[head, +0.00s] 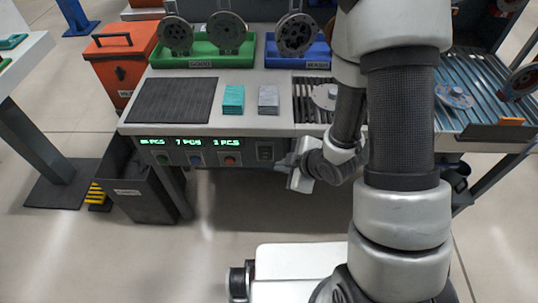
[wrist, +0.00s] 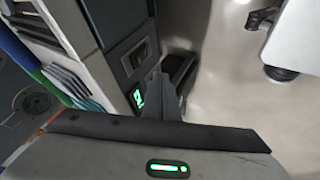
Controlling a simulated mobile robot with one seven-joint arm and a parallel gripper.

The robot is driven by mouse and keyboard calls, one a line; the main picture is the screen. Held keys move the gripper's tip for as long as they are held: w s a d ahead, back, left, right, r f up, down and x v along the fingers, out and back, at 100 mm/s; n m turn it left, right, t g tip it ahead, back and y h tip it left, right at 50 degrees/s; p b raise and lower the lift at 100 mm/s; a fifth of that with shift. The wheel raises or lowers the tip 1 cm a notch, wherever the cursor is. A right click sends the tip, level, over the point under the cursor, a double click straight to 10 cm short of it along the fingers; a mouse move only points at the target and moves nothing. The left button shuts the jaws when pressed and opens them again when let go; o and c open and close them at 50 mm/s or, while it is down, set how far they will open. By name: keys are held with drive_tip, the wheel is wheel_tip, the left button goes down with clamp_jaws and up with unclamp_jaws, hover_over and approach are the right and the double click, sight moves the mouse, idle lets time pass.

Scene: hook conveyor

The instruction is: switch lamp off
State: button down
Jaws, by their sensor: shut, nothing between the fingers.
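No lamp is clearly recognisable in either view. The bench's dark front panel (head: 205,152) carries a row of green lit readouts, with round buttons under them. At its right end is a small dark framed fitting (head: 265,152), perhaps a switch; its position is too small to read. My gripper (head: 290,170) is shut and empty, just right of and below that fitting, apparently apart from it.
The bench top holds a green bin (head: 203,62) and a blue bin (head: 272,62) with round wheel-like parts, a dark mat (head: 172,100) and two card stacks. A black waste bin (head: 140,195) stands below left. A roller conveyor (head: 480,85) is at right. Floor before the bench is clear.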

sight(264, 153)
drive_tip(key=w+a+f, duration=0.1)
drive_tip(key=w+f, duration=0.1)
drive_tip(key=w, duration=0.1)
drive_tip(key=w+a+f+b, duration=0.1)
drive_tip(key=w+f, duration=0.1)
drive_tip(key=w, duration=0.1)
drive_tip(key=w+a+f+b, duration=0.1)
drive_tip(key=w+f, duration=0.2)
drive_tip(key=shift+a, duration=0.35)
drive_tip(key=shift+w, duration=0.1)
drive_tip(key=shift+w+r, duration=0.2)
drive_tip(key=shift+w, duration=0.3)
drive_tip(key=shift+s, duration=0.15)
drive_tip(key=shift+r, duration=0.1)
